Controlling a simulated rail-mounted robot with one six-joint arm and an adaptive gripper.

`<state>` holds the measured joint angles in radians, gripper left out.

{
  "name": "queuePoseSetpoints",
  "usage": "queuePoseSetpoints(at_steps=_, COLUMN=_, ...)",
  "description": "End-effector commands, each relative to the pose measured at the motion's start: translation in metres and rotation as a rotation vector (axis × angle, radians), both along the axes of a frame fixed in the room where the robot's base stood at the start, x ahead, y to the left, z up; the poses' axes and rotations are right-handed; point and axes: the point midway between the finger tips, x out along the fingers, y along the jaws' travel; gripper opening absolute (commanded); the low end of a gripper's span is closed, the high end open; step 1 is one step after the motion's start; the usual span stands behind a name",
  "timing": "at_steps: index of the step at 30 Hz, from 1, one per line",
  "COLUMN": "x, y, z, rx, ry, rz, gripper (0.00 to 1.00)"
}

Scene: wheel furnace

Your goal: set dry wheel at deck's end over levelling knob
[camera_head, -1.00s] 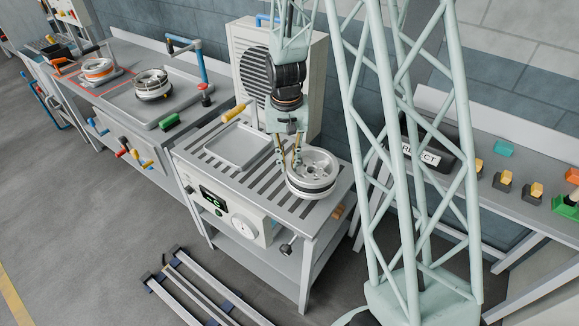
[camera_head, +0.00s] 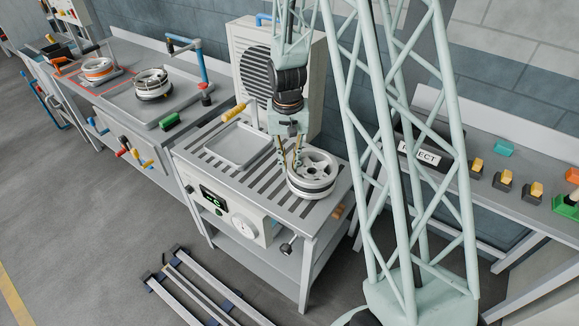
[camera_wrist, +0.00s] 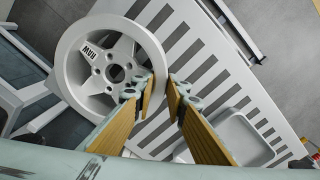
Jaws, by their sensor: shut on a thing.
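The silver spoked wheel (camera_head: 312,184) is at the right end of the slatted deck (camera_head: 216,158). In the wrist view the wheel (camera_wrist: 76,95) shows its face, with dark lettering on one spoke. My gripper (camera_head: 288,164) comes down at the wheel's left side. In the wrist view the fingers (camera_wrist: 160,88) stand on either side of the wheel's rim and are shut on it. The wheel looks level and very low over the deck; I cannot tell if it touches. A dark levelling knob (camera_head: 286,249) sticks out below the deck's front edge near the right corner.
A shallow tray (camera_head: 237,147) lies on the deck, left of my gripper. A grey fan housing (camera_head: 255,60) stands behind. The reject box (camera_head: 425,153) is on the right bench.

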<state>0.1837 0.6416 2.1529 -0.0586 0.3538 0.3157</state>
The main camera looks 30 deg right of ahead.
Motion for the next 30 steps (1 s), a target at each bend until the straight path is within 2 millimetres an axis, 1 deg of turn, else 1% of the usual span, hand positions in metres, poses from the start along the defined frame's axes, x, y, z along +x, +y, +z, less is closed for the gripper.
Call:
queuePoseSetpoints(at_steps=3, x=0.000, y=0.000, z=-0.008, rx=0.000, ry=-0.001, rz=0.000, gripper=0.00)
queuePoseSetpoints(at_steps=6, x=0.000, y=0.000, z=-0.012, rx=0.000, ry=-0.001, rz=0.000, gripper=0.00)
queuePoseSetpoints(at_steps=19, x=0.000, y=0.000, z=-0.014, rx=0.000, ry=-0.001, rz=0.000, gripper=0.00)
queuePoseSetpoints(at_steps=20, x=0.000, y=0.000, z=-0.014, rx=0.000, ry=-0.001, rz=0.000, gripper=0.14)
queuePoseSetpoints(at_steps=24, x=0.000, y=0.000, z=-0.014, rx=0.000, ry=-0.001, rz=0.000, gripper=0.27)
queuePoseSetpoints(at_steps=30, x=0.000, y=0.000, z=-0.014, rx=0.000, ry=-0.001, rz=0.000, gripper=0.27)
